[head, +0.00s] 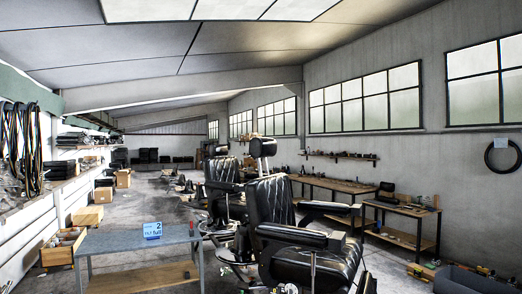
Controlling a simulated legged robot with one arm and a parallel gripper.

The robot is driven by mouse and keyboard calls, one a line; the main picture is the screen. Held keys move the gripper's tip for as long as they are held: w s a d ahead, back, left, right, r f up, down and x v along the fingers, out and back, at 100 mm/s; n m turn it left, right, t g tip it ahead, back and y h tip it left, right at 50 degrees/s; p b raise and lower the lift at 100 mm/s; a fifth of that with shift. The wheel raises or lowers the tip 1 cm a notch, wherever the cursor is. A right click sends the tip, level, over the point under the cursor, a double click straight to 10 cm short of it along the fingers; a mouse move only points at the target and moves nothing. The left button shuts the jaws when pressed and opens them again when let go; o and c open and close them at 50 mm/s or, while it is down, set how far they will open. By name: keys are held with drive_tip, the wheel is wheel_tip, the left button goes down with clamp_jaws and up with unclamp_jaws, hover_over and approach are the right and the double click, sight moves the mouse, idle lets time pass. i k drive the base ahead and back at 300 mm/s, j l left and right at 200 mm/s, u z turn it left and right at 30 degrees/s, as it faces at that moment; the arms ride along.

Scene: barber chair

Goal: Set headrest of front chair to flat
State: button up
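The front chair (275,210) is a black leather barber chair right of centre, with its back, armrest and seat in view. Its black headrest (263,147) stands up above the backrest on a short post, apart from the top of the back. A second black barber chair (222,185) stands behind it to the left, partly hidden by the front chair. My gripper is not in view.
A grey metal table (130,240) with a blue and white sign (152,230) stands at the front left. Wooden workbenches (330,186) run along the right wall. Boxes and shelves line the left wall. Bare floor shows between the left wall and the chairs.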

sight(259, 147)
drive_tip(key=i+j, duration=0.2)
drive_tip(key=j, duration=0.15)
drive_tip(key=i+j+z, duration=0.1)
drive_tip(key=i+j, duration=0.15)
drive_tip(key=i+j+z, duration=0.1)
drive_tip(key=j, duration=0.35)
drive_tip(key=i+j, duration=0.3)
drive_tip(key=i+j+z, duration=0.1)
drive_tip(key=j, duration=0.3)
drive_tip(key=i+j, duration=0.3)
drive_tip(key=j+z, duration=0.05)
drive_tip(key=j, duration=0.05)
